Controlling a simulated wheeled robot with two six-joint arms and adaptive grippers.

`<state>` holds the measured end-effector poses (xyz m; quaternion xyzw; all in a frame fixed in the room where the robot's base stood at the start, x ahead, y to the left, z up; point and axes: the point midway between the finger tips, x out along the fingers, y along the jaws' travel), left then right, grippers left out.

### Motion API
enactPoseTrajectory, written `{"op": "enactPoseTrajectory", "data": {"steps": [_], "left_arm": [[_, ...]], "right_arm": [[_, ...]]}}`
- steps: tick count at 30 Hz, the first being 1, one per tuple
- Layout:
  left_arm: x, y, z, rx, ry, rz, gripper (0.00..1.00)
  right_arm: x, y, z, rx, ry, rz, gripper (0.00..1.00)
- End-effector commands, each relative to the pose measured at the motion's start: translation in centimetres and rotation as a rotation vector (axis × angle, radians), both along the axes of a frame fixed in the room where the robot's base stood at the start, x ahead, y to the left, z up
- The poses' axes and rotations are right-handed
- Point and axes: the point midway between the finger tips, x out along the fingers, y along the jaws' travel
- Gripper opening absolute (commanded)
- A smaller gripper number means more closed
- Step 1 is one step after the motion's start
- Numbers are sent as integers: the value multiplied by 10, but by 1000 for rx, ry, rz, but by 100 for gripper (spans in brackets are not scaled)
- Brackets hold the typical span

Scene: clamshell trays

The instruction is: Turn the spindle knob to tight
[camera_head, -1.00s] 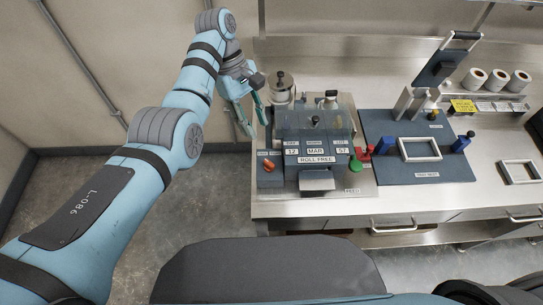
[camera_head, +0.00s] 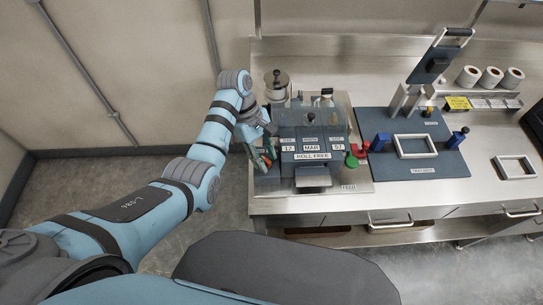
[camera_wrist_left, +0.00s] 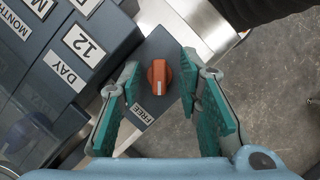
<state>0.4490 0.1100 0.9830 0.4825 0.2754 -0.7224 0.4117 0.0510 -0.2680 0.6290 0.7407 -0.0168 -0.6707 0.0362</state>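The orange spindle knob (camera_wrist_left: 158,74) sits on a dark grey plate (camera_wrist_left: 172,42) beside the date blocks. A white mark on its lower edge points towards the word FREE (camera_wrist_left: 144,113). My left gripper (camera_wrist_left: 160,66) is open, with one teal finger on each side of the knob and visible gaps between. In the head view my left gripper (camera_head: 263,158) is at the left end of the labelling machine (camera_head: 311,147) and largely hides the knob. The machine's front sign (camera_head: 312,156) reads ROLL FREE. My right gripper is not in view.
A metal canister (camera_head: 277,86) stands behind the machine. A green knob (camera_head: 352,161) and red part (camera_head: 361,149) are on its right. A blue tray-nest plate (camera_head: 432,165) with a white frame (camera_head: 414,146) lies further right. Label rolls (camera_head: 491,77) stand at the back.

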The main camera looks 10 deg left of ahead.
Motion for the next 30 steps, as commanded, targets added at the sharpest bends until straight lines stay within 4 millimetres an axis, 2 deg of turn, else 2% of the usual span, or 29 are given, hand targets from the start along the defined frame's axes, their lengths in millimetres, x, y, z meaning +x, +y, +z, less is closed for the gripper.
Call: {"op": "enactPoseTrajectory", "data": {"steps": [8, 14, 15, 30], "left_arm": [[0, -1, -2, 0, 0, -1, 32], [0, -1, -2, 0, 0, -1, 1], [0, -1, -2, 0, 0, -1, 0], [1, -2, -1, -1, -2, -79, 0]], "right_arm": [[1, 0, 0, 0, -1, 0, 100], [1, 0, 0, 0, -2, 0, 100], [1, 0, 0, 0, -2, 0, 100], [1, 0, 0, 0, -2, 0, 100]]}}
